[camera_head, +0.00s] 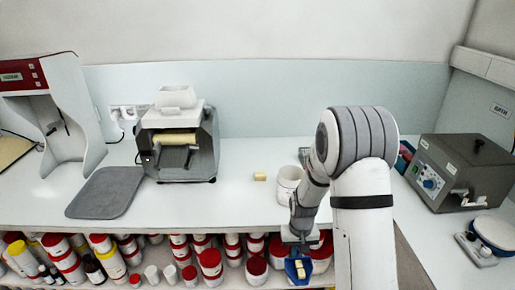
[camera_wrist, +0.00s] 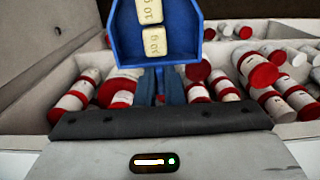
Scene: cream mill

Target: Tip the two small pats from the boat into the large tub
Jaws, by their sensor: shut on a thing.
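My gripper (camera_head: 299,240) is shut on the handle of a blue boat (camera_head: 290,272), held out past the counter's front edge above the shelf of jars. In the wrist view the boat (camera_wrist: 125,48) extends from between the fingers (camera_wrist: 160,92). Two small cream pats marked 10 g lie in it, one nearer (camera_wrist: 154,42) and one farther (camera_wrist: 150,10), cut by the frame's top. A white tub (camera_head: 287,184) stands on the counter, behind my gripper and partly hidden by my arm. The boat is apart from the tub.
A loose pale yellow block (camera_head: 260,176) lies on the counter left of the tub. A roller mill (camera_head: 179,145) and a grey mat (camera_head: 105,192) stand farther left. A grey box with a dial (camera_head: 460,172) is at right. Several red-lidded jars (camera_head: 210,262) fill the shelf below.

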